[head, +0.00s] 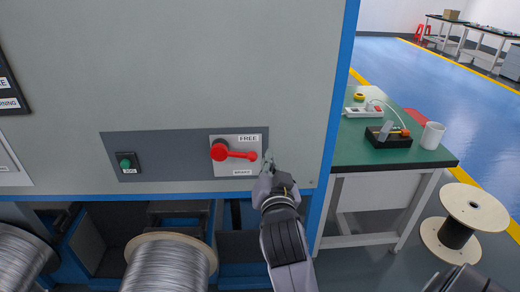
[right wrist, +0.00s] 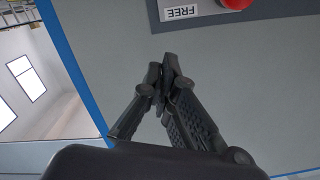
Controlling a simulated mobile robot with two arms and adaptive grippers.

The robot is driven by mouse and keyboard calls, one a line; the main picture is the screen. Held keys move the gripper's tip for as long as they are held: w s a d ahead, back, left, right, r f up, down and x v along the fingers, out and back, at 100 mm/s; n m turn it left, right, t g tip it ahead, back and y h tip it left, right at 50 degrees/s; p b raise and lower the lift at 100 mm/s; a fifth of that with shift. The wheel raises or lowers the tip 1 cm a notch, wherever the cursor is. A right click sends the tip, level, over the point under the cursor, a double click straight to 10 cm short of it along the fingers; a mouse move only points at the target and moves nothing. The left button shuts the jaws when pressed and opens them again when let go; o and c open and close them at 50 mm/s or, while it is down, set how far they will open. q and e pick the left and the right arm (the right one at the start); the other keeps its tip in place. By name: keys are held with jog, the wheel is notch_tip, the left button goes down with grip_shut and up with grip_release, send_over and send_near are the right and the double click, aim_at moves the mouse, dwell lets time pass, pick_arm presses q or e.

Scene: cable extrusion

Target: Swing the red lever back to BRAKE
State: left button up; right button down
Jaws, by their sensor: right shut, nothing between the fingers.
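The red lever (head: 238,154) sits on a light plate (head: 222,140) on the grey machine front. Its round hub is at the left and its handle points right, tilted slightly down, between the FREE label (head: 248,138) above and the BRAKE label (head: 243,172) below. My right gripper (head: 268,162) is shut and empty, just right of the handle's tip; whether they touch I cannot tell. In the right wrist view the shut fingers (right wrist: 163,76) are close together, with part of the red lever (right wrist: 236,4) at the top edge. My left gripper is not in view.
A green START-type button (head: 125,163) is left of the lever on the same dark panel. Wire spools (head: 168,265) stand below. A blue machine edge (head: 337,110) and a green-topped table (head: 360,155) with a white mug (head: 432,135) are at the right.

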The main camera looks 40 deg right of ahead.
aim_at(234, 153)
jog(key=w+d+f+p, duration=0.1)
jog(key=w+d+f, duration=0.3)
jog(key=w, duration=0.6)
jog(key=shift+f+p, duration=0.15)
jog(key=shift+p, duration=0.15)
jog(key=shift+w+d, duration=0.1)
